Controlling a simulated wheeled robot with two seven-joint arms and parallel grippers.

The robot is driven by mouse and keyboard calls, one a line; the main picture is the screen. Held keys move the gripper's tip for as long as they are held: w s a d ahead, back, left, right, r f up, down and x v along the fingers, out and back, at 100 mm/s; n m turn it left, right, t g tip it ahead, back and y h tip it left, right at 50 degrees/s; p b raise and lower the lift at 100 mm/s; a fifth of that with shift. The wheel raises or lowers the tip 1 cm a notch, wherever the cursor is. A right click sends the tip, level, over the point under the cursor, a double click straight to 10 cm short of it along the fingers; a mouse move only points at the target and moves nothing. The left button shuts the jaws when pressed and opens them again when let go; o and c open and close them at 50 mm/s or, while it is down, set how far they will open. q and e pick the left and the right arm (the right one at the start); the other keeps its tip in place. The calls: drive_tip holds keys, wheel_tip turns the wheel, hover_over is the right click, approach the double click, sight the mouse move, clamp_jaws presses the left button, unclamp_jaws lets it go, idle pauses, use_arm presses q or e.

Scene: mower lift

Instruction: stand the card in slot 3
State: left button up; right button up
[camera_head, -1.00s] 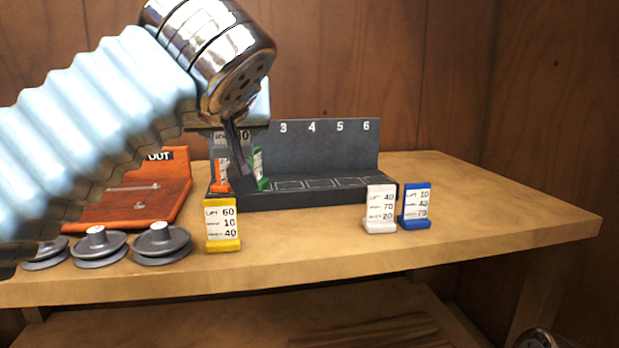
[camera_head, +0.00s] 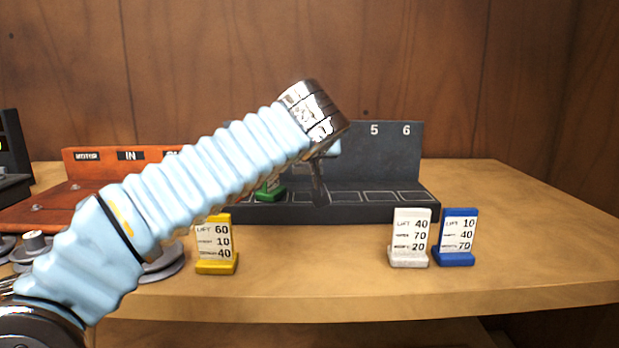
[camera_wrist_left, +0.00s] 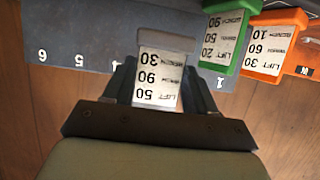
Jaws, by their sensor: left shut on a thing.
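My left gripper (camera_head: 318,190) is shut on a grey-based card (camera_wrist_left: 160,80) reading LIFT 50, 90, 30, seen inverted between the fingers in the left wrist view. The dark grey rack (camera_head: 395,165) stands behind, with numerals 5 and 6 readable in the head view. My gripper is around the third slot, which it and my arm cover; whether the card touches the rack floor I cannot tell. A green card (camera_head: 270,190) stands in the rack just left of the gripper. An orange card (camera_wrist_left: 275,45) is beyond it in the left wrist view. My right gripper is out of view.
A yellow card (camera_head: 216,248), a white card (camera_head: 409,238) and a blue card (camera_head: 458,238) stand on the wooden bench (camera_head: 320,270) before the rack. An orange tray (camera_head: 75,190) and grey discs lie left. The rack's right-hand slots look empty.

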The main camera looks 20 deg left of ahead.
use_arm(q)
drive_tip(key=shift+w+a+f, duration=0.1)
drive_tip(key=shift+w+f, duration=0.35)
drive_tip(key=shift+f, duration=0.2)
drive_tip(key=shift+w+a+f, duration=0.1)
drive_tip(key=shift+w+f, duration=0.1)
drive_tip(key=shift+f, duration=0.55)
drive_tip(key=shift+w+d+f, duration=0.1)
drive_tip(key=shift+w+f, duration=0.1)
drive_tip(key=shift+f, duration=0.5)
drive_tip(key=shift+w+a+f, duration=0.1)
drive_tip(key=shift+w+f, duration=0.1)
drive_tip(key=shift+f, duration=0.55)
drive_tip(key=shift+b, duration=0.3)
drive_tip(key=shift+f, duration=0.15)
drive_tip(key=o, duration=1.1)
drive_tip(key=shift+c, duration=0.2)
drive_tip(key=shift+r, duration=0.2)
drive_tip(key=b+v, duration=0.1)
drive_tip(key=v, duration=1.1)
